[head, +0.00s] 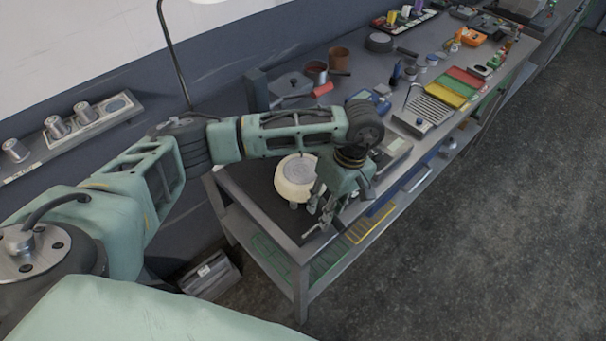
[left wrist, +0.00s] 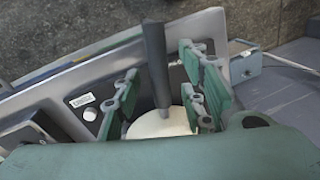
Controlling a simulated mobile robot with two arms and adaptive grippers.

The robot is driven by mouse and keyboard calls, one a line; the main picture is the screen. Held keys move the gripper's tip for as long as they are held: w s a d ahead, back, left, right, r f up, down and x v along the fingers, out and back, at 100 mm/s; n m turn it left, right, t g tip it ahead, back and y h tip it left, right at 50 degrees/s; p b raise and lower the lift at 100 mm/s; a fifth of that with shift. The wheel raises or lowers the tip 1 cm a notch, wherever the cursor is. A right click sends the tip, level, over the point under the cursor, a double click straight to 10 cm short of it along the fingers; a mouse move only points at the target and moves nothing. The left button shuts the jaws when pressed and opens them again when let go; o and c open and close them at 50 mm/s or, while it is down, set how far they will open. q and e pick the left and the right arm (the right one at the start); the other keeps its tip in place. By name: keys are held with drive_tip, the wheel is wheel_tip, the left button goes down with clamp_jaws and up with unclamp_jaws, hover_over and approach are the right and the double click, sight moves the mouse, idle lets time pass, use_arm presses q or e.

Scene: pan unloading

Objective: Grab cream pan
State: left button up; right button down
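The cream pan (head: 295,180) sits on the dark mat at the near end of the workbench, partly hidden by my left gripper. In the left wrist view its pale body (left wrist: 160,124) is low in the middle, and its dark grey handle (left wrist: 155,60) extends up the picture between the fingers. My left gripper (head: 322,208) is at the pan's right side. In the left wrist view the fingers of the left gripper (left wrist: 160,78) are spread apart, one to each side of the handle, with gaps showing. My right gripper is in neither view.
The workbench (head: 232,190) has a lower shelf and open floor to its right. A yellow and red tray (head: 447,92) lies farther along.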

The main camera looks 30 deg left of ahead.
use_arm(q)
clamp_jaws()
drive_tip(key=shift+r, duration=0.15)
idle(0.5)
